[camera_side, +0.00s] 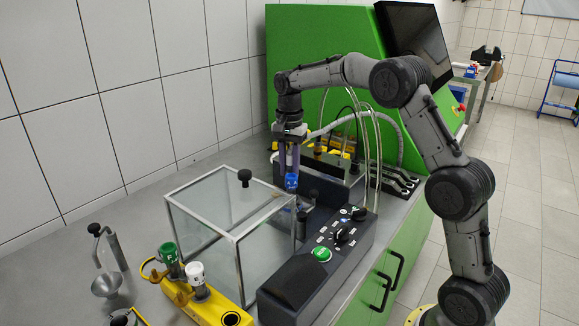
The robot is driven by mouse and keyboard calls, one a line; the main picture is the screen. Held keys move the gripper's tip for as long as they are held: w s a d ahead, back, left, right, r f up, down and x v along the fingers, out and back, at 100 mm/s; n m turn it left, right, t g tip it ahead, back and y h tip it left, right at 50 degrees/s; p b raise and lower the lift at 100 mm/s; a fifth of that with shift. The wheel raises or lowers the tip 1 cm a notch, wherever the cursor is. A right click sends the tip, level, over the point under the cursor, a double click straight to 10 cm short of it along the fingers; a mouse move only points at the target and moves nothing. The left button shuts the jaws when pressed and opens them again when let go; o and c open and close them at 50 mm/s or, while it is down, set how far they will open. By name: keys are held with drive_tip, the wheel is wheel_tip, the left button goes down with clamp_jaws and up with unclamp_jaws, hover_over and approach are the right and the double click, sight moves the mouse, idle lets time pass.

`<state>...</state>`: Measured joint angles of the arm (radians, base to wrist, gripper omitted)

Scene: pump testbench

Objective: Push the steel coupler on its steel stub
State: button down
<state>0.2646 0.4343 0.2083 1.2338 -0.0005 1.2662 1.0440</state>
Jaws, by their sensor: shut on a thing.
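My gripper (290,167) points straight down in the middle of the picture, in front of the green cabinet. It is shut on the coupler (291,182), whose blue, white-marked part shows at the fingertips. The coupler hangs upright above the dark bench unit, just behind the clear box. Small metal parts show below it, too small to tell apart; I cannot make out the steel stub or whether the coupler touches it.
A clear framed box (215,225) with a black knob stands in front. A yellow holder (215,303) carries green and white heads at the front. A black control panel (320,257) with a green button lies to the right. Hoses and yellow parts are behind the gripper.

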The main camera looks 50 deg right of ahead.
drive_tip(key=shift+f, duration=0.25)
idle(0.5)
drive_tip(key=c, duration=0.6)
unclamp_jaws()
drive_tip(key=shift+r, duration=3.55)
